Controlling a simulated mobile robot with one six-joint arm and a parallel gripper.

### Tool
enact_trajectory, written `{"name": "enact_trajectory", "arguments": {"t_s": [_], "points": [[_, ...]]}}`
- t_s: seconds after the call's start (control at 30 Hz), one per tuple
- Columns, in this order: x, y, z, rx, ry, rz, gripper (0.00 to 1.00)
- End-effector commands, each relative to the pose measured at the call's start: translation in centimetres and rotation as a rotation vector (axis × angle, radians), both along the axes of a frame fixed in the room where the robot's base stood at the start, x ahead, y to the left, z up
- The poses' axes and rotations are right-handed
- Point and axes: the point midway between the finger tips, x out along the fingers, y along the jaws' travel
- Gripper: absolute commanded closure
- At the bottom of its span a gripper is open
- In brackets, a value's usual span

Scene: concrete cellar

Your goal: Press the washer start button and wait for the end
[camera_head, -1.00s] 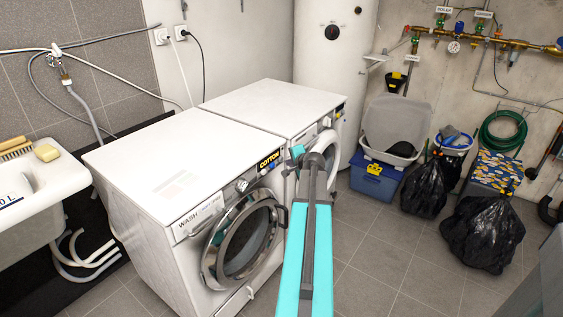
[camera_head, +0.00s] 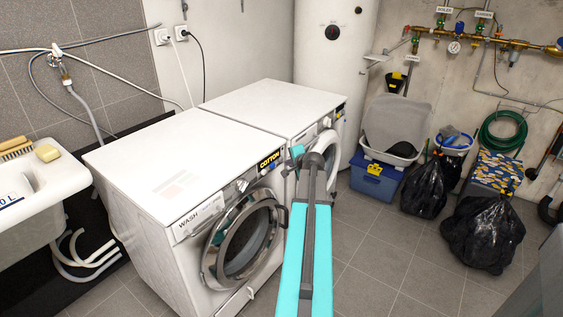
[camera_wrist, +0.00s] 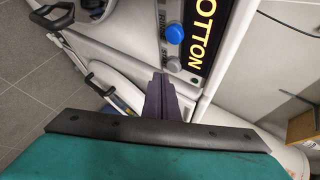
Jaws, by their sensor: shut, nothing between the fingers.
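The white washer (camera_head: 165,185) marked WASH stands at the left of the head view, its round glass door (camera_head: 243,242) closed. Its dark display (camera_head: 270,160) reads COTTON in yellow, also large in the wrist view (camera_wrist: 217,32). Beside that display, the wrist view shows a blue round button (camera_wrist: 174,33) and a grey round button (camera_wrist: 173,64), their small labels only partly legible. My gripper (camera_wrist: 159,80) is shut and empty, its dark fingertips just beside the grey button. I cannot tell whether they touch it. In the head view my gripper (camera_head: 289,170) is small, at the panel's right end.
A second white machine (camera_head: 275,105) stands right behind the washer. A sink (camera_head: 40,190) is at the left. A blue box (camera_head: 378,182), black bags (camera_head: 482,235) and a green hose (camera_head: 502,130) are at the right. The tiled floor (camera_head: 375,260) between is clear.

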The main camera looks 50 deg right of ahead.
Motion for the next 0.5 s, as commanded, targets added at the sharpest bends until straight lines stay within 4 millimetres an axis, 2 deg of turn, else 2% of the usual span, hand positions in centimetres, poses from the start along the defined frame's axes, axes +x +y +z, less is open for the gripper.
{"name": "enact_trajectory", "arguments": {"t_s": [0.5], "points": [[0.63, -0.01, 0.0, 0.0, 0.0, 0.0, 1.0]]}}
